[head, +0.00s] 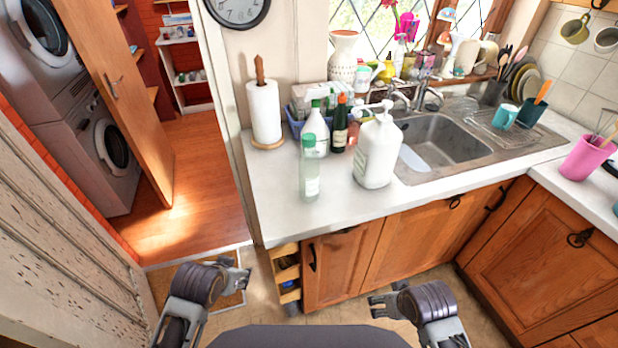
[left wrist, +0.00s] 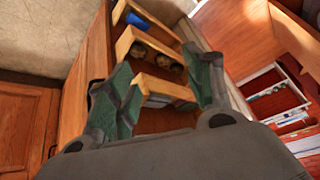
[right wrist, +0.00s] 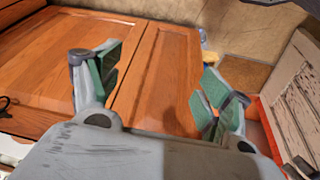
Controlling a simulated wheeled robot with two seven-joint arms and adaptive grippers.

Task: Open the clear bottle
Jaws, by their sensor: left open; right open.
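The clear bottle (head: 309,172) stands upright near the front left of the white counter. It is see-through with a pale label and has a green cap (head: 308,139) on top. My left gripper (head: 241,275) is open and empty, low in front of the counter and left of the bottle. My right gripper (head: 385,298) is open and empty, below the counter edge in front of the cabinet doors. Neither gripper touches the bottle. The left wrist view shows open fingers (left wrist: 165,90) before a small shelf, and the right wrist view shows open fingers (right wrist: 155,90) before cabinet doors.
A large white pump bottle (head: 376,152) stands right of the clear bottle. A white bottle with a green top (head: 316,130), a dark bottle (head: 340,125) and a paper towel roll (head: 264,110) stand behind. The sink (head: 440,140) lies right. The counter's front left is clear.

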